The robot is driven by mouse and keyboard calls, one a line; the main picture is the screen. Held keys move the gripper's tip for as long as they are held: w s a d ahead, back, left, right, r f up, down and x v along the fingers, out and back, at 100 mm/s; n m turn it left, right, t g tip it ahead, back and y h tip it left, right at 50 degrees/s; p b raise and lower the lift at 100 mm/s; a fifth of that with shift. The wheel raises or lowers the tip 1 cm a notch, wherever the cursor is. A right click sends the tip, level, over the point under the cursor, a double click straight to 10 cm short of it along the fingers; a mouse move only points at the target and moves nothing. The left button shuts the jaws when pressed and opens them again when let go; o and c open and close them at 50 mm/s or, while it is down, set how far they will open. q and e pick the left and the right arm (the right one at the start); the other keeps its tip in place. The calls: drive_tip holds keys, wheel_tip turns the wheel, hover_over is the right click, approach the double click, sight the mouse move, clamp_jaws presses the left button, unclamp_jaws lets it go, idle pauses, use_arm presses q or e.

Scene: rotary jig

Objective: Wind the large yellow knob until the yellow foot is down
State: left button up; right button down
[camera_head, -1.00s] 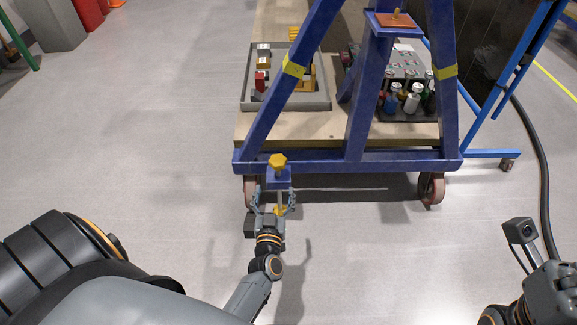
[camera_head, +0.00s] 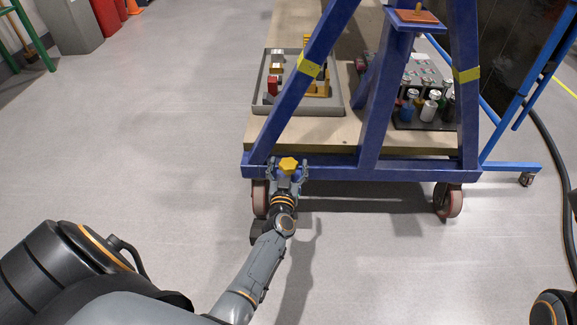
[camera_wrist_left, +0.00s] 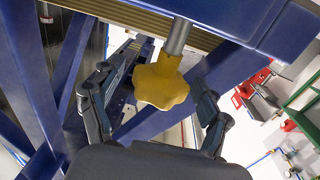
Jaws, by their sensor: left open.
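The large yellow knob (camera_head: 288,165) is a lobed star shape at the lower left corner of the blue frame. In the left wrist view the knob (camera_wrist_left: 161,83) sits on a grey shaft (camera_wrist_left: 178,36), with a yellow part behind it. My left gripper (camera_head: 287,172) is at the knob. In the left wrist view its open fingers (camera_wrist_left: 154,105) stand on either side of the knob, with gaps to both sides. The yellow foot cannot be made out for certain; the gripper and knob cover the area below. My right gripper is not in view.
The blue frame (camera_head: 390,162) stands on caster wheels (camera_head: 447,200). Behind its bars a wooden table (camera_head: 350,128) carries a grey tray (camera_head: 305,105) and a dark rack with bottles (camera_head: 425,115). A black cable (camera_head: 555,160) runs down the right. Floor at left is clear.

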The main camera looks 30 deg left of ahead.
use_arm(q)
drive_tip(key=c, duration=1.2)
drive_tip(key=shift+o, duration=0.2)
drive_tip(key=shift+m+h, duration=0.3)
drive_tip(key=shift+h, duration=0.1)
